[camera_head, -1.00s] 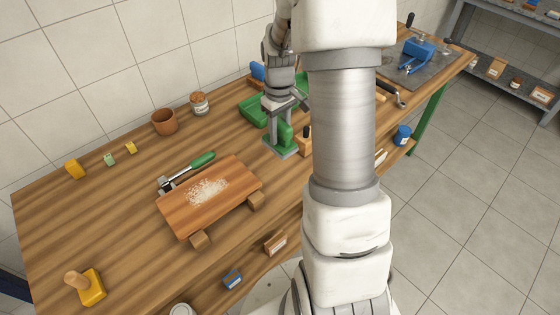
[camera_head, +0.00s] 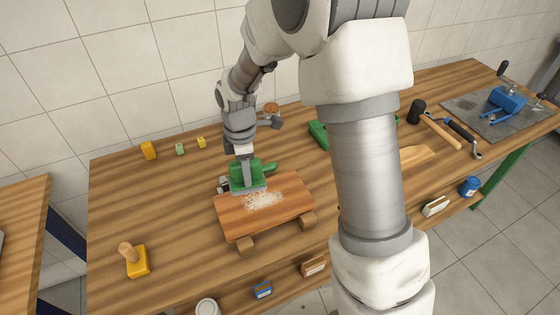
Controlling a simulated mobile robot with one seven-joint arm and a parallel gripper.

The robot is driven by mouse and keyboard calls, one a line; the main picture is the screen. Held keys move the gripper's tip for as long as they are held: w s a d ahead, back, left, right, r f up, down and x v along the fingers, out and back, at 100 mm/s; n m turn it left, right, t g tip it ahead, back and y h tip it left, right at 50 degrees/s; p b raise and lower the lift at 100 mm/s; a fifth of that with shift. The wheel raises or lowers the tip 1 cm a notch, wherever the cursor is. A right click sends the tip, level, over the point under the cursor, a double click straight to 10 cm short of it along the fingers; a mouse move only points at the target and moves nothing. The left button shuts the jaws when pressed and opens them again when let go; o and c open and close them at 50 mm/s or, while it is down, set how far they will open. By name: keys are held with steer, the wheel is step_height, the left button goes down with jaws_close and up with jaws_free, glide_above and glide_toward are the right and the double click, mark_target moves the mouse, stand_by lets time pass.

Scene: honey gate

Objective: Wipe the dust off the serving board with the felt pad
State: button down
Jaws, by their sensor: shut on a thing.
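The serving board (camera_head: 290,212) is a reddish-brown wooden slab on small wooden feet, at the middle of the bench. A patch of pale dust (camera_head: 264,201) lies on its middle. My gripper (camera_head: 244,158) is above the board's back left part, pointing down. It is shut on the felt pad (camera_head: 248,182), a green block with a grey underside. The pad is over the board's back edge, just behind the dust. I cannot tell whether it touches the board.
A yellow block with a wooden knob (camera_head: 136,260) stands at front left. A mallet and other tools lie to the right.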

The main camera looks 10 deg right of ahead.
mark_target(235, 184)
steer(key=a+n, duration=0.2)
steer(key=a, duration=0.1)
steer(key=shift+s+a, duration=0.15)
steer(key=shift+s, duration=0.25)
step_height(235, 184, down, 4)
steer(key=b, duration=0.2)
steer(key=shift+f+b, duration=0.1)
steer(key=shift+b, duration=0.3)
steer(key=w+d+p, duration=0.1)
steer(key=d, duration=0.3)
steer(key=d+p, duration=0.1)
steer(key=d, duration=0.3)
steer(key=w+d+p, duration=0.1)
steer(key=d, duration=0.4)
steer(key=shift+w, duration=0.3)
steer(key=shift+f, duration=0.75)
steer(key=shift+f, duration=0.25)
